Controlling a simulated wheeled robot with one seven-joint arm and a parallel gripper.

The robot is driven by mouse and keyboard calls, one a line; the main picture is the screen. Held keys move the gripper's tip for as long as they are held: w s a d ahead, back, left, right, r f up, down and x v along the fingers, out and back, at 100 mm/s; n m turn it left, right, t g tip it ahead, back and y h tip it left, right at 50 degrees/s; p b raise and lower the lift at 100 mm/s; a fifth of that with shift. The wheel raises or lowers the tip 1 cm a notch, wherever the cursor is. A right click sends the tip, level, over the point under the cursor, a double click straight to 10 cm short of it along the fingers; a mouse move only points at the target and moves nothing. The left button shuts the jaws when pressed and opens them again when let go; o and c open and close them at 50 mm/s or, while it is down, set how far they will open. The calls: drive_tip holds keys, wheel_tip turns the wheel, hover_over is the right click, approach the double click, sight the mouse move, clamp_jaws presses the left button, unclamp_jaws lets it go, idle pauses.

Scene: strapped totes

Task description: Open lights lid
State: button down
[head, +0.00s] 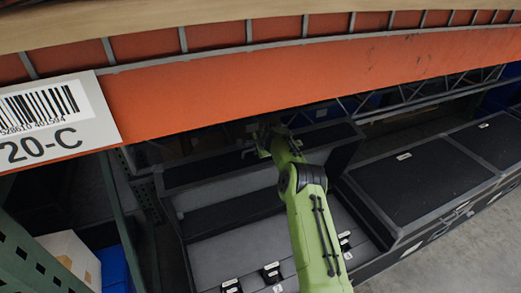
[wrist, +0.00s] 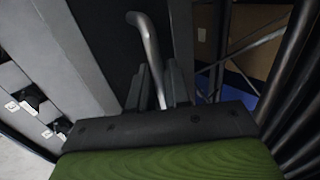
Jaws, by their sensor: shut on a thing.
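A grey and black tote (head: 235,255) stands below the orange beam in the head view. Its dark lid (head: 205,167) is raised at the back, with the grey inside partly showing. I cannot read which tote is the lights one. My gripper (head: 262,138) is at the upper edge of this raised lid, small and partly in shadow. In the wrist view my gripper (wrist: 160,88) is shut on a bent metal handle (wrist: 146,38), which stands out between the fingers beside a dark panel.
An orange shelf beam (head: 300,75) with a 20-C label (head: 45,125) crosses above my arm. Closed black totes (head: 425,180) stand at the right. Green rack posts (head: 125,220), a white box (head: 65,255) and a blue bin are at the left.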

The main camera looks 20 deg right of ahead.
drive_tip(key=shift+s+f, duration=0.15)
drive_tip(key=shift+f, duration=0.25)
drive_tip(key=c, duration=1.2)
unclamp_jaws()
drive_tip(key=shift+c, duration=0.2)
drive_tip(key=b+v, duration=0.1)
drive_tip(key=v, duration=1.5)
drive_tip(key=shift+w+r, duration=0.2)
drive_tip(key=shift+w, duration=0.05)
